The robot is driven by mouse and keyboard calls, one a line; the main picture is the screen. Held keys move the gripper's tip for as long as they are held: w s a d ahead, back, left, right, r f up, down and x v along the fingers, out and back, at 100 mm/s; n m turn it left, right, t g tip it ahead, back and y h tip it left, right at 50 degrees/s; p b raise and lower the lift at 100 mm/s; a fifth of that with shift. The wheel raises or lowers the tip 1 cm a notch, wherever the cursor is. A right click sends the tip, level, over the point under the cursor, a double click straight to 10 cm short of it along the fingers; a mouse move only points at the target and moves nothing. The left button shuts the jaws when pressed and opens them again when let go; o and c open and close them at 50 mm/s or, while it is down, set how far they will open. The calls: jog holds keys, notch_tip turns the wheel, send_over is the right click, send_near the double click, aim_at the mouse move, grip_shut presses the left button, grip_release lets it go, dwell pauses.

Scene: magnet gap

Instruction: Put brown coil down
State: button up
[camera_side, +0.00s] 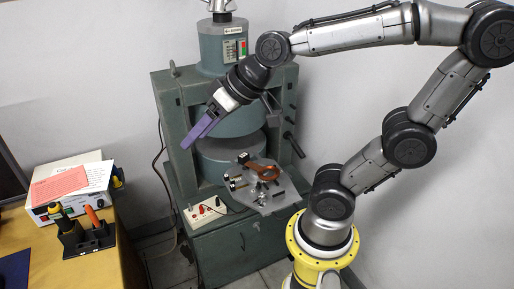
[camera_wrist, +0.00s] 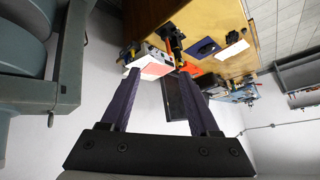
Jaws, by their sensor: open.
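The brown coil (camera_side: 262,172) is a copper-coloured ring with a short handle-like part. In the side view it rests on the grey metal plate (camera_side: 272,203) in front of the magnet's lower pole. My gripper (camera_side: 190,143) is up and to the left of the coil, in front of the magnet, well apart from it. Its purple fingers point down and left. In the wrist view the fingers of my gripper (camera_wrist: 155,95) are spread with nothing between them. The coil does not show in the wrist view.
The green magnet frame (camera_side: 172,110) stands behind my gripper. A small control box (camera_side: 204,212) with red parts sits left of the plate. A wooden table (camera_side: 100,265) at left carries a white instrument (camera_side: 75,205), papers and a black tool holder (camera_side: 88,242). Floor separates table and magnet.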

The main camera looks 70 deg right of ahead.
jog(key=s+d+f+n+g+h, duration=0.1)
jog(key=s+d+f+g, duration=0.1)
jog(key=s, duration=0.9)
jog(key=shift+d+f+h, duration=0.4)
jog(key=shift+d+f, duration=0.05)
jog(key=shift+f, duration=0.35)
jog(key=shift+w, duration=0.1)
jog(key=shift+c, duration=0.2)
jog(key=shift+c, duration=0.9)
jog(key=shift+n, duration=0.4)
